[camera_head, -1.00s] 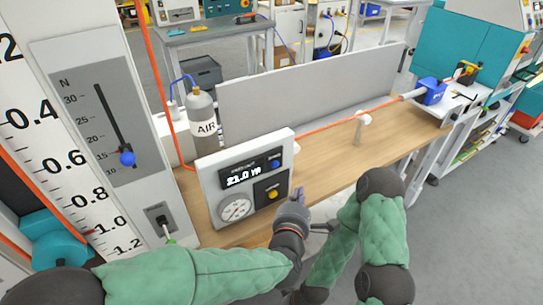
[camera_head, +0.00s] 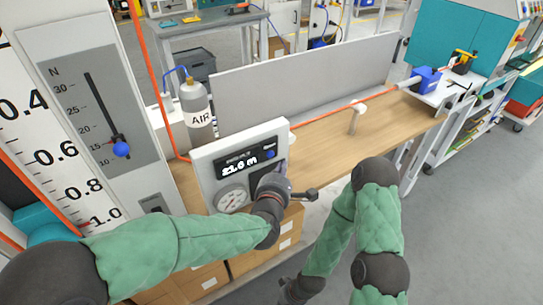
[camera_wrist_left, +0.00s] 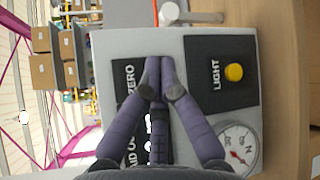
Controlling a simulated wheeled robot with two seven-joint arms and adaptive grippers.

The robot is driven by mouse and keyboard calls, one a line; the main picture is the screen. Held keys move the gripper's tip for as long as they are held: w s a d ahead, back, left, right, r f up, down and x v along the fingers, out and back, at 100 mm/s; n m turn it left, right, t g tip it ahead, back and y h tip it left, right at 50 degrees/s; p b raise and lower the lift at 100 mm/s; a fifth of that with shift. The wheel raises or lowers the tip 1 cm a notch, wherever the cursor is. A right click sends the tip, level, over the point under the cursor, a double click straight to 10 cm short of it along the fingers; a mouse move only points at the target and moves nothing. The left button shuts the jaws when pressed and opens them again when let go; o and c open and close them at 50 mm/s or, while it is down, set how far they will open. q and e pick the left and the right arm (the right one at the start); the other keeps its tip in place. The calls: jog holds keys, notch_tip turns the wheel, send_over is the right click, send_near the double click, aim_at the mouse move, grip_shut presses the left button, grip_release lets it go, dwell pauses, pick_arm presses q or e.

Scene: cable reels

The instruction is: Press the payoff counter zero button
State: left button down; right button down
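The payoff counter is a pale panel (camera_head: 205,158) on the bench, with a lit display (camera_head: 238,166), a round dial (camera_head: 232,200) and a blue button (camera_head: 269,153) right of the display. In the left wrist view it lies sideways, with the word ZERO (camera_wrist_left: 129,85) beside my fingers and a yellow LIGHT button (camera_wrist_left: 234,72). My left gripper (camera_head: 281,171) is shut and empty, its fingertips in front of the panel close to the blue button. In the wrist view the fingers hide that button; contact cannot be told. My right gripper (camera_head: 290,291) hangs low, its fingers unclear.
A grey AIR bottle (camera_head: 197,115) stands behind the counter. An orange cable (camera_head: 335,115) runs along the wooden bench (camera_head: 320,150) to a blue device (camera_head: 427,78). A tall gauge with a blue knob (camera_head: 121,149) stands at left. Boxes (camera_head: 275,235) sit below the bench.

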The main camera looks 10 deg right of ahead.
aim_at(271, 155)
pick_arm(q)
jog(key=shift+w+a+b, duration=0.2)
jog(key=shift+w+b, duration=0.05)
jog(key=shift+w, duration=0.3)
jog(key=shift+w+a+b, duration=0.2)
jog(key=shift+w+b, duration=0.05)
jog(key=shift+w, duration=0.3)
jog(key=shift+w, duration=0.1)
dwell(0.6)
jog(key=shift+w+a+b, duration=0.15)
jog(key=shift+w+b, duration=0.15)
jog(key=shift+b, duration=0.1)
jog(key=shift+w+a+b, duration=0.15)
jog(key=shift+w+b, duration=0.15)
jog(key=shift+w, duration=0.1)
dwell(0.6)
jog(key=shift+s, duration=0.15)
dwell(0.3)
jog(key=shift+s+d, duration=0.3)
jog(key=shift+s, duration=0.35)
